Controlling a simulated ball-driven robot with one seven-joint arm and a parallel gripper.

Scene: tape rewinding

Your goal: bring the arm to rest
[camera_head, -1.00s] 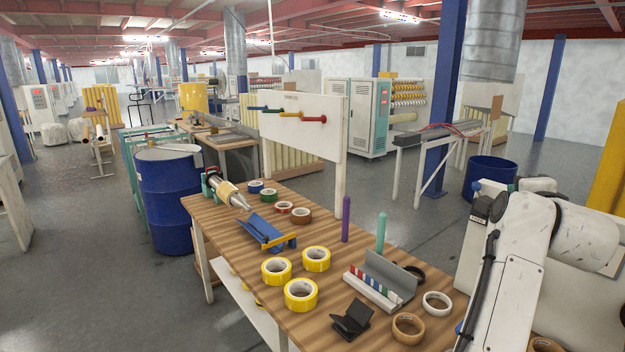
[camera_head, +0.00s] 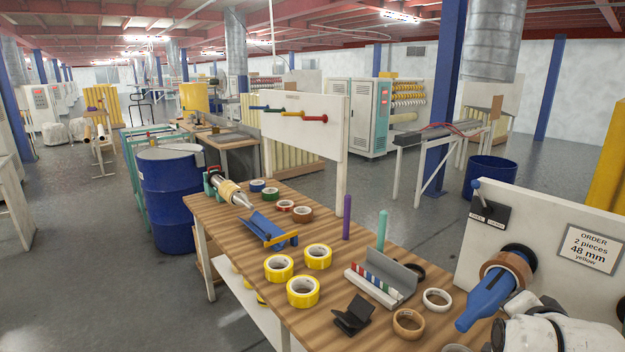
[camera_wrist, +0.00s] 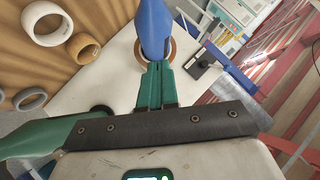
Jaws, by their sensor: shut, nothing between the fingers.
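My arm shows at the bottom right of the head view, a white link below the machine panel. My gripper (camera_wrist: 155,84) shows in the wrist view with its teal fingers closed together and nothing between them. Its tips point toward the blue spindle (camera_wrist: 154,25); I cannot tell whether they touch it. The blue spindle (camera_head: 487,300) sticks out from the machine panel (camera_head: 542,228) with a brown ring (camera_head: 508,269) around its base. The gripper's fingers are not clearly visible in the head view.
The wooden table (camera_head: 338,270) carries yellow tape rolls (camera_head: 303,291), a brown ring (camera_head: 408,322), a white ring (camera_head: 437,299), a grey holder with coloured strips (camera_head: 383,280) and a black stand (camera_head: 354,313). An order sign (camera_head: 591,248) reads 2 pieces, 48 mm, yellow.

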